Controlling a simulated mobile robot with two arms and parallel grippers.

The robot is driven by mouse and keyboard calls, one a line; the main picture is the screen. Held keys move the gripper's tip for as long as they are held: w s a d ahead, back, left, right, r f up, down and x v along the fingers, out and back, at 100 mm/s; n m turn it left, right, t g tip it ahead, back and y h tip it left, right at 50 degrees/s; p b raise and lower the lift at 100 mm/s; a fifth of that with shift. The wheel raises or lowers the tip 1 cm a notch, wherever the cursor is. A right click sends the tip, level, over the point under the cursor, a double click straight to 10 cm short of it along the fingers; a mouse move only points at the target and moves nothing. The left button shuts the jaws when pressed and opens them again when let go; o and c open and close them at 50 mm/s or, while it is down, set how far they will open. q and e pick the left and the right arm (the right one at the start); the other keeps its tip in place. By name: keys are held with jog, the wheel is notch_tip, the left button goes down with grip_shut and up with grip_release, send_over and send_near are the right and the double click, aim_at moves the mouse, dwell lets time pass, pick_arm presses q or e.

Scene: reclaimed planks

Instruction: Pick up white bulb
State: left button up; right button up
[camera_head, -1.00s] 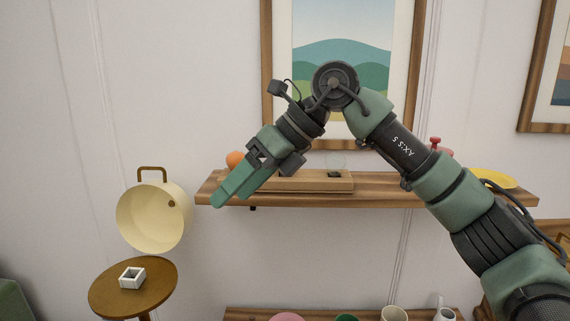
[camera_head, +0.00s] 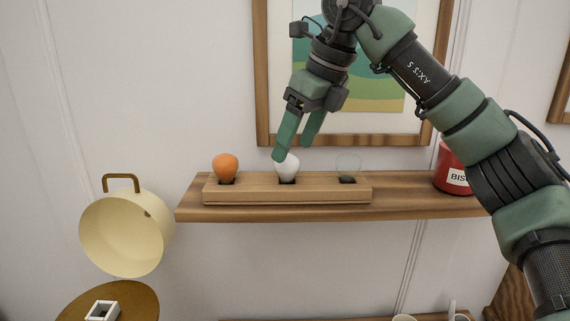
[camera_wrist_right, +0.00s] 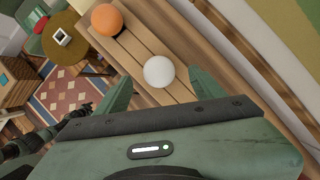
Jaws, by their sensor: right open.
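The white bulb (camera_head: 290,166) stands in the middle socket of a wooden holder (camera_head: 330,194) on a wall shelf. My right gripper (camera_head: 295,150) is open and points down over the bulb. One finger overlaps the bulb's upper left in the head view; whether it touches, I cannot tell. In the right wrist view the white bulb (camera_wrist_right: 158,72) shows between the two green fingers of the right gripper (camera_wrist_right: 162,90), with nothing held. My left gripper is not seen.
An orange bulb (camera_head: 225,167) stands left in the holder and a clear bulb (camera_head: 348,163) right. A red canister (camera_head: 452,172) is at the shelf's right. A cream pan (camera_head: 125,235) hangs left, above a round table (camera_head: 140,300) with a white square box (camera_head: 102,311). A framed picture (camera_head: 262,80) is behind.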

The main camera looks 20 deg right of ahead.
aim_at(292, 154)
jog(key=p+x, duration=0.2)
jog(key=x, duration=0.1)
jog(key=shift+s+f, duration=0.15)
jog(key=shift+f, duration=0.1)
jog(key=shift+x, duration=1.1)
jog(key=shift+r, duration=0.1)
jog(key=shift+c, duration=0.7)
jog(key=c, duration=1.3)
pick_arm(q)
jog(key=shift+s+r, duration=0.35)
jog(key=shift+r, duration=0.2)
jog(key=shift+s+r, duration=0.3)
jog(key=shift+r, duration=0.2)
pick_arm(e)
jog(key=shift+r, duration=0.1)
